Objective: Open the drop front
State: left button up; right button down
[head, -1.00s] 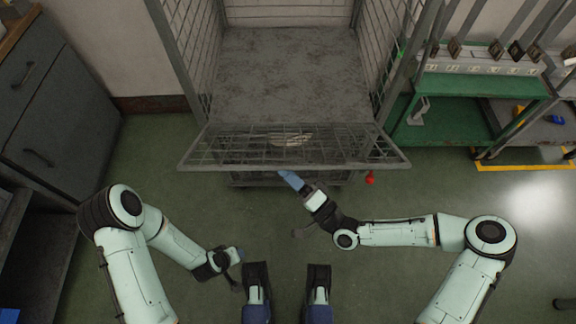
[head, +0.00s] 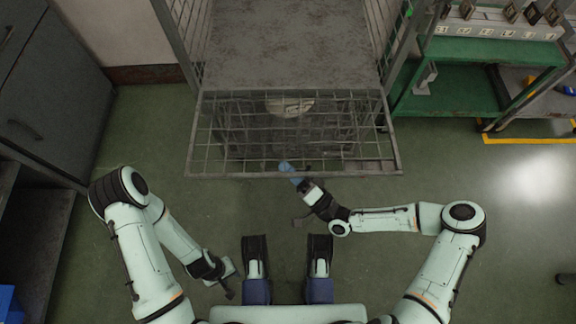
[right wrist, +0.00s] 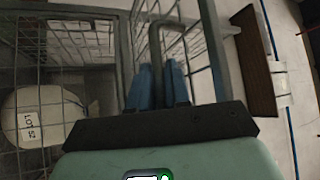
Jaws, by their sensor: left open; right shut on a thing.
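The drop front (head: 228,165) is a grey wire-mesh panel on the near side of a wire cage (head: 187,45). It is tilted out from the cage towards me, with its free rail nearest me. My right gripper (head: 289,169) is shut on that rail near its middle. In the right wrist view its blue fingers (right wrist: 158,88) close around a bar of the drop front (right wrist: 218,60). My left gripper (head: 229,281) is open and empty, low and left of the panel, touching nothing.
A pale round bundle (head: 288,107) shows through the mesh; its tag reads like "LOT 52" in the right wrist view (right wrist: 40,118). A green shelf unit (head: 465,90) stands at right, a grey cabinet (head: 55,110) at left.

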dwell(0.3)
jog(key=c, duration=1.2)
grip_release()
pick_arm(q)
jog(key=w, duration=0.1)
jog(key=w+r+p, duration=0.1)
jog(key=w+t, duration=0.1)
jog(key=shift+w+d+r+p, duration=0.15)
jog(key=shift+d+r+p, duration=0.05)
jog(key=shift+r+p, duration=0.15)
pick_arm(e)
jog(key=v, duration=1.3)
jog(key=shift+s+d+f, duration=0.1)
jog(key=shift+s+d, duration=0.05)
